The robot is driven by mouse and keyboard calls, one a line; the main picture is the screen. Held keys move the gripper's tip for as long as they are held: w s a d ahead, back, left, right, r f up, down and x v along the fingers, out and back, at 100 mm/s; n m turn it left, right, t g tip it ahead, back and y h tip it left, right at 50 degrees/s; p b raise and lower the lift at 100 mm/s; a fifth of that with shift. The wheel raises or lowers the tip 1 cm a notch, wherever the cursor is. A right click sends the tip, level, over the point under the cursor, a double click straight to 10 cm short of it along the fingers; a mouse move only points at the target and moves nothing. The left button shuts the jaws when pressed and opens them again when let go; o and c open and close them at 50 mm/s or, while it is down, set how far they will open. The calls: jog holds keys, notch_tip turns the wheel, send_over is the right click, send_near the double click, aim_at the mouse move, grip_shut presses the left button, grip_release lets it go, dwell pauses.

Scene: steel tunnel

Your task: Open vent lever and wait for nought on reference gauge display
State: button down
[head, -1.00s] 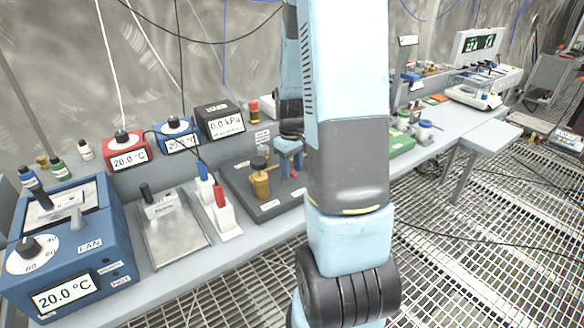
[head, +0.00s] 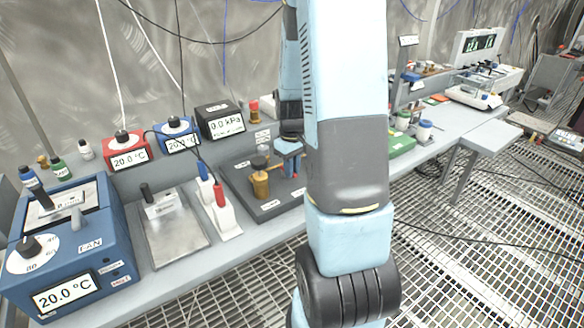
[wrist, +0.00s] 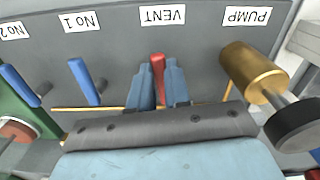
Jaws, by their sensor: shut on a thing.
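The red vent lever (wrist: 158,66) stands between the two blue fingers of my gripper (wrist: 159,84) in the wrist view, below the VENT label (wrist: 162,15). My gripper is shut on it; the fingers hide its lower part. In the head view my gripper (head: 289,158) is at the back of the grey valve panel (head: 238,182), partly behind my arm. A black gauge box (head: 213,110) behind the bench reads 0.0 kPa on its display (head: 227,126).
In the wrist view a brass pump fitting (wrist: 250,72) with a black knob is close on the right. Blue levers (wrist: 83,80) stand on the left. A blue bath (head: 75,250) showing 20.0 °C and white holders (head: 226,215) fill the bench's left part.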

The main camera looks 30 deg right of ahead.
jog(key=shift+a+m, duration=0.3)
jog(key=shift+m, duration=0.6)
jog(key=c, duration=1.1)
grip_release()
notch_tip(320, 180, up, 14)
jog(key=shift+f, duration=0.15)
